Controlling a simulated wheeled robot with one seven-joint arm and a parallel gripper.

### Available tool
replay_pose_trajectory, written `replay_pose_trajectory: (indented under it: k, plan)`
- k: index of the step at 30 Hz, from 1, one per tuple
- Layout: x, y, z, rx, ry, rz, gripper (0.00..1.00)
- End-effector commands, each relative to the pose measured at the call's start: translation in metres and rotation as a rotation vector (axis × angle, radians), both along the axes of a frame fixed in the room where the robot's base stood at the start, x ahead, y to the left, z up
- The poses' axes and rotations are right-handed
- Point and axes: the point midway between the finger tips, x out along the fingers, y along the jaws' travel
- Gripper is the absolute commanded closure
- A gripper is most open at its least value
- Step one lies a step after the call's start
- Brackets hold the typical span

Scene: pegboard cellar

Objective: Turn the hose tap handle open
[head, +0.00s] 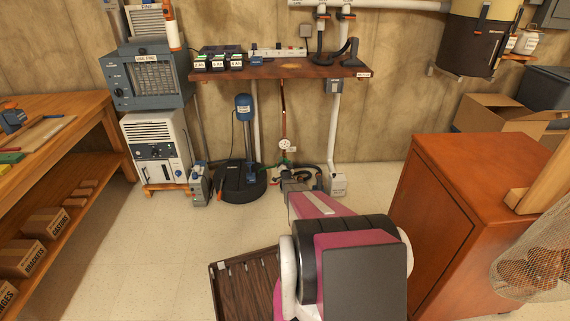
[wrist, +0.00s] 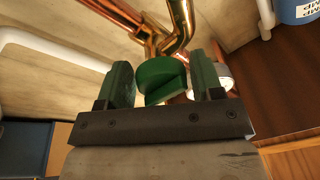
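The green tap handle (wrist: 160,76) shows in the wrist view, with copper pipes (wrist: 178,22) behind it. My gripper (wrist: 162,82) has its two dark fingers apart, one on each side of the handle. A narrow gap shows between the left finger and the handle's lower fin; the right finger looks very close to it, and contact cannot be made out. In the head view my gripper (head: 289,174) is low in front of the copper riser (head: 283,105), below a white round gauge (head: 285,144). My arm hides part of the tap there.
A shelf (head: 310,69) with chargers and a power strip hangs above. A blue pump (head: 244,108) rises from a dark sump lid (head: 240,180) to the left. A white pipe (head: 333,140) stands right. An orange-brown cabinet (head: 440,210) is near right.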

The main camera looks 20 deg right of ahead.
Motion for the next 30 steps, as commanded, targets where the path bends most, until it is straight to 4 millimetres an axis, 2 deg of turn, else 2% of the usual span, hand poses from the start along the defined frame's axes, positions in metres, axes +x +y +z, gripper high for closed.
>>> replay_pose_trajectory:
  k: [10, 14, 20, 30]
  plan:
    - [-0.001, 0.001, 0.0, -0.001, 0.0, 0.001, 0.27]
    - [-0.007, 0.003, -0.001, -0.002, 0.0, 0.0, 0.27]
    - [-0.031, 0.009, -0.004, -0.002, 0.0, 0.0, 0.27]
    - [-0.089, 0.026, -0.016, -0.001, 0.0, 0.0, 0.27]
